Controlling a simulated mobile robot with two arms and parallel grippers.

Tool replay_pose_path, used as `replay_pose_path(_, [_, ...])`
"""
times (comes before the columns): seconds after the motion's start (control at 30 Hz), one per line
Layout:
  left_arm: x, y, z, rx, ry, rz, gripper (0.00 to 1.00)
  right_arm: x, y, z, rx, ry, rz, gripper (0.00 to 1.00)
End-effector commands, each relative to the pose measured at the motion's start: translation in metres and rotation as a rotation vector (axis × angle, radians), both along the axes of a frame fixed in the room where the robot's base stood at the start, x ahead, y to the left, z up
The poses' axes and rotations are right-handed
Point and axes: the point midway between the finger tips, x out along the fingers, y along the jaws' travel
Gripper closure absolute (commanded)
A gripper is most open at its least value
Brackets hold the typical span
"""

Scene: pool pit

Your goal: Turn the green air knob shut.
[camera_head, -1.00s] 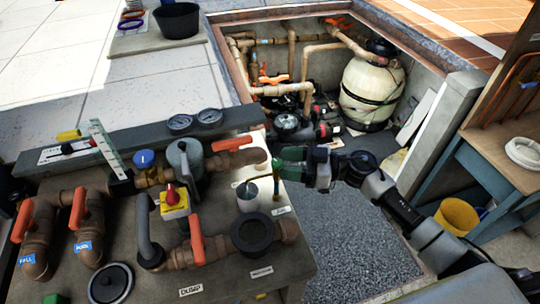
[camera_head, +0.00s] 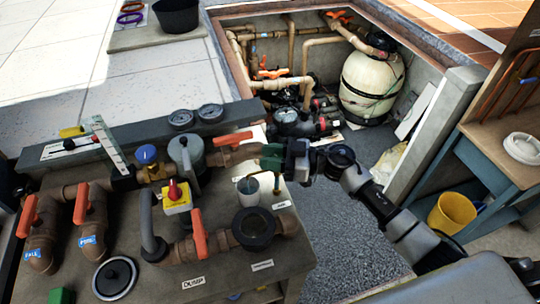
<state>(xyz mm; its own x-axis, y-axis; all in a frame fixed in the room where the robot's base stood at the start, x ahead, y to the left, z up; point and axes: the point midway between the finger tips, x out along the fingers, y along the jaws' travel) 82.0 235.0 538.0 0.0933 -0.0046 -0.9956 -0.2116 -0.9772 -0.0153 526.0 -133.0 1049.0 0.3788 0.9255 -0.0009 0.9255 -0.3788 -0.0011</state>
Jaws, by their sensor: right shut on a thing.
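The green air knob is mostly hidden by my right gripper (camera_head: 272,160). A dark green part (camera_head: 270,152) shows at the jaws, but I cannot tell knob from finger there. The gripper comes in from the right and is shut on the knob, at the right end of the pipe bench. A thin brass stem (camera_head: 276,182) stands just below the jaws, beside a small grey-white cup (camera_head: 248,187). The knob's turn angle cannot be read. My left gripper is not in view.
Close by are an orange-handled valve (camera_head: 232,139), a dark round fitting (camera_head: 254,227) and a red-and-yellow switch (camera_head: 176,196). Two gauges (camera_head: 181,119) stand behind. A cream filter tank (camera_head: 370,85) stands in the pit. A yellow bucket (camera_head: 452,212) is at right. The gravel between is clear.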

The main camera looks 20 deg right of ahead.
Motion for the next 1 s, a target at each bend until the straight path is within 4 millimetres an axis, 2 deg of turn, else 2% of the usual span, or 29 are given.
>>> replay_pose_path(0.17, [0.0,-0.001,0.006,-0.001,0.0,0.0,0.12,0.0,0.0,0.002,0.001,0.002,-0.018,0.92])
replay_pose_path(0.37, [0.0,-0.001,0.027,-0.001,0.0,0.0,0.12,0.001,-0.001,0.006,0.001,0.003,-0.095,0.92])
replay_pose_path(0.7, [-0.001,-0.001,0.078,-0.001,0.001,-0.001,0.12,0.005,-0.003,0.007,0.002,0.005,-0.377,0.92])
replay_pose_path(0.83, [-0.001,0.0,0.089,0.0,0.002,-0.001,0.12,0.006,-0.004,0.005,0.003,0.005,-0.501,0.92])
replay_pose_path(1.0, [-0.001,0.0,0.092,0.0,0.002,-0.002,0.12,0.008,-0.007,0.001,0.005,0.006,-0.663,0.92])
